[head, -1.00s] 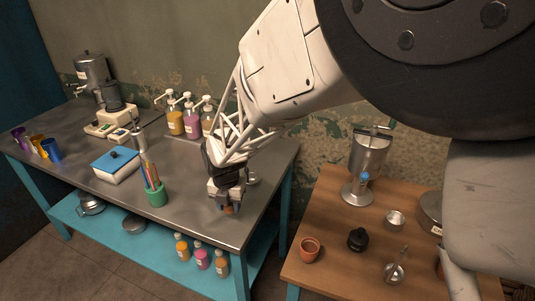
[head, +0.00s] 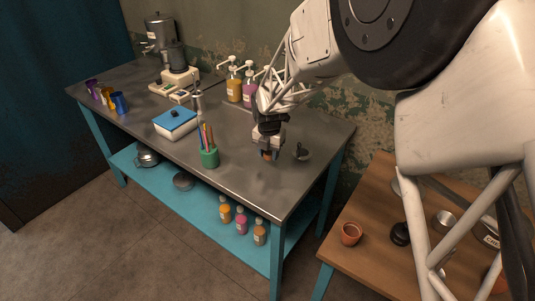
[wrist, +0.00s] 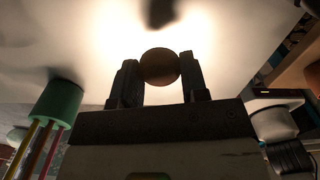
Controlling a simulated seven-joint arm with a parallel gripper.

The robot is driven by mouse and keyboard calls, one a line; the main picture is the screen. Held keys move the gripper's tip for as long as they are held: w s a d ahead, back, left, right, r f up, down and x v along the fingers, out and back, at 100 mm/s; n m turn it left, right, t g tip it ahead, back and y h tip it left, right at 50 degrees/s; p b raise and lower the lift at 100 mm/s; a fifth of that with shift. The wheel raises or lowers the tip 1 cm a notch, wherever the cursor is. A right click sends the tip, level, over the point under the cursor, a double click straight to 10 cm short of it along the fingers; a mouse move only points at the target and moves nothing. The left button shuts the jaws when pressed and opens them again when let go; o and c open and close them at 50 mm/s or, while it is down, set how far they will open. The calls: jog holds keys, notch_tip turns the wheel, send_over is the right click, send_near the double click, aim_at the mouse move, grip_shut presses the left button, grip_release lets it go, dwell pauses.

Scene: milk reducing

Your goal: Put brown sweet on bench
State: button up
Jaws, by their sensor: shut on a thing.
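The brown sweet (wrist: 159,66) is a small round piece between my gripper's two fingers in the wrist view. My gripper (head: 269,155) is shut on it, just above the metal top of the bench (head: 238,172) in the head view. The sweet shows there only as a small brownish patch under the fingers. A dark shadow lies on the bench surface beyond the sweet in the wrist view. I cannot tell whether the sweet touches the bench.
A blue-lidded box (head: 175,123) and pump bottles (head: 234,88) are farther off. The bench front is clear. A wooden table (head: 350,258) stands at right.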

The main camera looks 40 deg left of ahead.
aim_at(267, 154)
jog(key=shift+w+a+f, duration=0.15)
jog(key=shift+w+a, duration=1.05)
jog(key=shift+a, duration=0.1)
jog(key=shift+f, duration=1.75)
jog(key=shift+f, duration=0.1)
jog(key=o, duration=0.9)
notch_tip(267, 154, up, 12)
jog(key=shift+d, duration=0.1)
